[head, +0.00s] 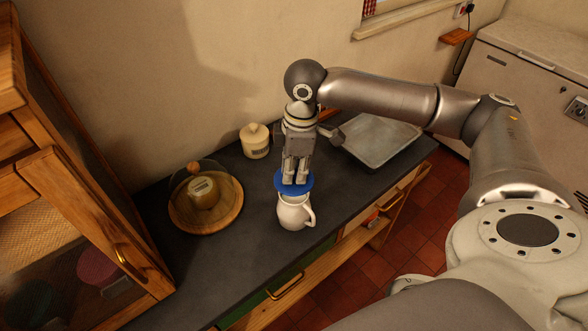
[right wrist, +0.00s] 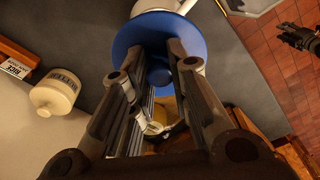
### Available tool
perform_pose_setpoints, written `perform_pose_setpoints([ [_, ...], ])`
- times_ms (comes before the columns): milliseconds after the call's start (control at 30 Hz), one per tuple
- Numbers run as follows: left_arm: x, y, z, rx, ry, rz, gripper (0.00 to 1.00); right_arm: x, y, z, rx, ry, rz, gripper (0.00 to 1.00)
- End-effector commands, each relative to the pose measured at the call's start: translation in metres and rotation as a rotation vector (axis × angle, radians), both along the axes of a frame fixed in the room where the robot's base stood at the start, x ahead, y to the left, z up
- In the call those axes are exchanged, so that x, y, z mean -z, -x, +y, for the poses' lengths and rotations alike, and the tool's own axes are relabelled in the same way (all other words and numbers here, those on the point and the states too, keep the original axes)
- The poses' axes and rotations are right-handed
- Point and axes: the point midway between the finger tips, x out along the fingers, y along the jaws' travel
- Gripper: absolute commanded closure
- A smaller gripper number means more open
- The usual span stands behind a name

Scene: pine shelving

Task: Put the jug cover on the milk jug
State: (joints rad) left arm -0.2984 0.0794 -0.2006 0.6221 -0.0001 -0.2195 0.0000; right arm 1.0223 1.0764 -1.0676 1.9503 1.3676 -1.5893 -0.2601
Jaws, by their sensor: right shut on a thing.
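The blue round jug cover (head: 280,183) is held by its knob in my right gripper (head: 295,179), which is shut on it. In the right wrist view the cover (right wrist: 145,32) shows its knob between the fingers. The white milk jug (head: 295,214) stands upright on the dark worktop, its handle to the right. The cover overlaps the back of the jug's mouth in the head view; the gap between them cannot be judged. In the right wrist view only a bit of the jug (right wrist: 155,6) shows past the cover. My left gripper (right wrist: 304,41) appears small at the right edge there, its jaws unclear.
On the worktop (head: 250,260), a wooden board with a glass dome (head: 183,218) stands left of the jug, and a cream lidded canister (head: 256,144) behind. A grey metal tray (head: 378,143) lies to the right. A wooden cabinet (head: 75,175) borders the left; the wall is behind.

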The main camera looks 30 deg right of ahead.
Motion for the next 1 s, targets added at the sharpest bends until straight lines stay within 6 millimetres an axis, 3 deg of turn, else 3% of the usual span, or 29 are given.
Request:
perform_pose_setpoints([
  [467,0.038,0.005,0.001,-0.001,-0.002,0.009,0.60,0.029,0.000,0.000,0.000,0.001,0.000,0.99],
  [1000,0.032,0.002,0.001,-0.001,-0.001,0.004,0.60,0.042,0.000,0.000,0.000,0.000,-0.001,0.99],
])
